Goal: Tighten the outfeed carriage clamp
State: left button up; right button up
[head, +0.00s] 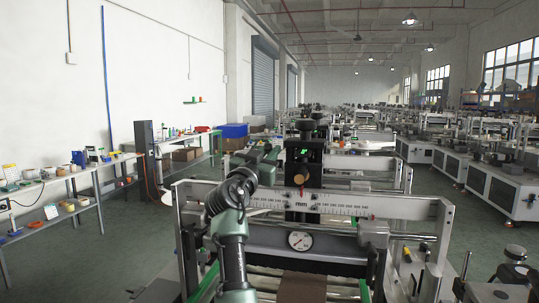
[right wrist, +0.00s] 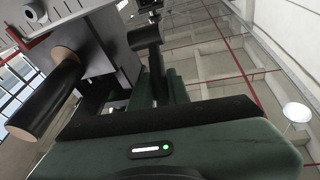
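My left gripper is not in view.
A round dial gauge (head: 300,240) sits below the scale. A black cylinder with a tan end (right wrist: 45,97) is close by at left in the right wrist view. A bench (head: 60,178) with small items runs along the left wall. More machines (head: 500,185) stand at right.

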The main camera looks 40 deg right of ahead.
jog(key=shift+o, duration=0.7)
jog(key=shift+d+f, duration=0.1)
jog(key=b+v, duration=0.3)
jog(key=v, duration=0.5)
jog(key=shift+d, duration=0.15)
